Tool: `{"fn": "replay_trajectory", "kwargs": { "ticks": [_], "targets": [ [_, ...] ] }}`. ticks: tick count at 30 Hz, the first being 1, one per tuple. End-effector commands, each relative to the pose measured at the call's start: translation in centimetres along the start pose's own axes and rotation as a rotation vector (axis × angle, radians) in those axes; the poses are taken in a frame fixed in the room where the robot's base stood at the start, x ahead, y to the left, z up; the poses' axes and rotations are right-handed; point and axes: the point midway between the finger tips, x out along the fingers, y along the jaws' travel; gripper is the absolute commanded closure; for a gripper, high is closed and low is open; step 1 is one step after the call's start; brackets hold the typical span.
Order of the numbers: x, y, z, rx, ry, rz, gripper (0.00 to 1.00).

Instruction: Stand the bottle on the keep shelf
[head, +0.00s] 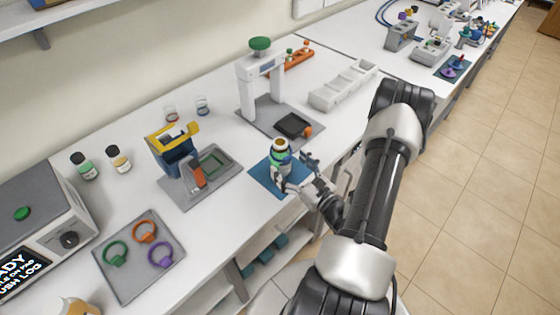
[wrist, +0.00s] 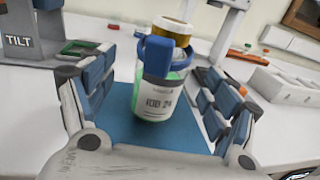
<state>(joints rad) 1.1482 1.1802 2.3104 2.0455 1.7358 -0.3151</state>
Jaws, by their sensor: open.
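The bottle (head: 281,147) stands upright on a blue mat (head: 262,178) near the front edge of the bench. In the wrist view the bottle (wrist: 154,100) has a white printed label, greenish contents, a blue collar with a tab facing me, and an amber and white top. My gripper (head: 295,172) is open at the bottle. In the wrist view my gripper's fingers (wrist: 160,92) stand on both sides of it with gaps, not closed on it. A wall shelf (head: 75,15) shows at upper left and a lower shelf (head: 215,292) under the bench; I cannot tell which is the keep shelf.
A blue and yellow tilt stand (head: 172,155) is left of the bottle. A white frame (head: 246,92) stands behind it. A compartment tray (head: 343,85) is to the right. A grey tray (head: 138,262) holds coloured rings. Two small bottles (head: 120,158) stand by a display device (head: 45,235).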

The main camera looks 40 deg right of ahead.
Motion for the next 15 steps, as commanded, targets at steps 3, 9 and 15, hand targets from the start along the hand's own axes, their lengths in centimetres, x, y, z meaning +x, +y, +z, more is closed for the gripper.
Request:
{"fn": "replay_trajectory", "kwargs": {
  "ticks": [3, 9, 15],
  "targets": [
    [0.7, 0.0, 0.0, -0.001, -0.001, 0.0, 0.2],
    [3.3, -0.2, -0.2, -0.003, -0.002, 0.005, 0.2],
    [5.6, -0.3, -0.2, -0.001, -0.001, 0.002, 0.2]
  ]
}}
